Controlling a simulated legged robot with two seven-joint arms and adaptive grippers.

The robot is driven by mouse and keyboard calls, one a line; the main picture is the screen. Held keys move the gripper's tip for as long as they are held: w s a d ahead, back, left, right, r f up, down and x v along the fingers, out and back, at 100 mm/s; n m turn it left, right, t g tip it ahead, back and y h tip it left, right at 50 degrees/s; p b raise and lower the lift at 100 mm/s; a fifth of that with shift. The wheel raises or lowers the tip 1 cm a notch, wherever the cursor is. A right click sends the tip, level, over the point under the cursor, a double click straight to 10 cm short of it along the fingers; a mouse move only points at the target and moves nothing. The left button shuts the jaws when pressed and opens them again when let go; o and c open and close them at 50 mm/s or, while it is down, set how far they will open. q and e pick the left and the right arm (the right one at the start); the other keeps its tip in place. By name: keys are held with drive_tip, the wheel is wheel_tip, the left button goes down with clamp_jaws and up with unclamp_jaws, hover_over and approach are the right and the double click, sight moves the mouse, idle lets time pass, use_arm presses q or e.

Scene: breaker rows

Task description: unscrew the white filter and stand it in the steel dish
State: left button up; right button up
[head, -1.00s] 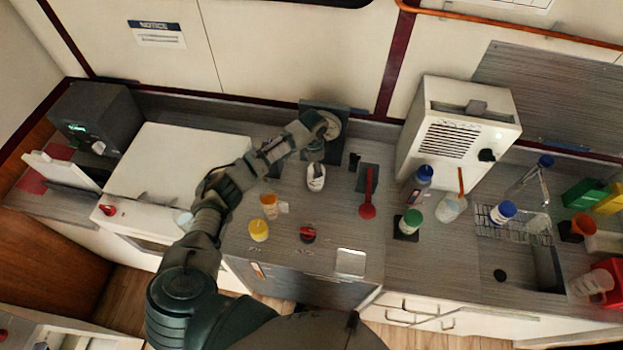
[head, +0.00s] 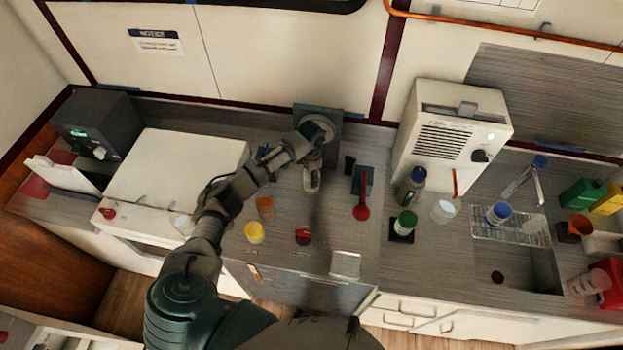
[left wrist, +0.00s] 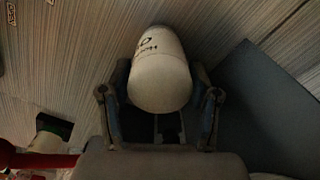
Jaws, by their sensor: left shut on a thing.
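The white filter (left wrist: 160,78), a rounded white cylinder with dark lettering, sits between the two fingers of my left gripper (left wrist: 160,100) in the left wrist view. The gripper is shut on it. In the head view my left gripper (head: 312,180) is in front of a dark upright panel (head: 330,125) at the back of the counter, and mostly hides the filter. I cannot tell whether the filter is still threaded to anything. A pale metallic square (head: 345,264) lies at the counter's front edge; it may be the steel dish. My right gripper is not in view.
A red spoon-shaped thing (head: 361,210) lies right of the gripper. A yellow-topped jar (head: 254,232), an orange cup (head: 265,207) and a dark red knob (head: 303,237) stand in front. A green-capped bottle (head: 405,223) and a white heater-like box (head: 450,135) are further right.

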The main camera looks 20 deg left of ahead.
use_arm(q)
drive_tip(key=n+p, duration=0.1)
drive_tip(key=p, duration=0.1)
drive_tip(key=n+p, duration=0.1)
drive_tip(key=n, duration=0.1)
drive_tip(key=n+p, duration=0.1)
drive_tip(key=p, duration=0.1)
drive_tip(key=shift+w+d+r+n+p, duration=0.1)
drive_tip(key=shift+r+n+p, duration=0.2)
drive_tip(key=shift+n+p, duration=0.1)
drive_tip(key=shift+f+n, duration=0.3)
drive_tip(key=shift+n, duration=0.7)
drive_tip(key=n, duration=0.4)
drive_tip(key=shift+b, duration=0.35)
drive_tip(key=n, duration=0.4)
drive_tip(key=shift+d, duration=0.15)
drive_tip(key=shift+w+n, duration=0.1)
drive_tip(key=shift+n, duration=0.9)
drive_tip(key=o, duration=0.8)
drive_tip(key=shift+a, duration=0.2)
drive_tip(key=shift+c, duration=0.2)
drive_tip(key=shift+o, duration=1.1)
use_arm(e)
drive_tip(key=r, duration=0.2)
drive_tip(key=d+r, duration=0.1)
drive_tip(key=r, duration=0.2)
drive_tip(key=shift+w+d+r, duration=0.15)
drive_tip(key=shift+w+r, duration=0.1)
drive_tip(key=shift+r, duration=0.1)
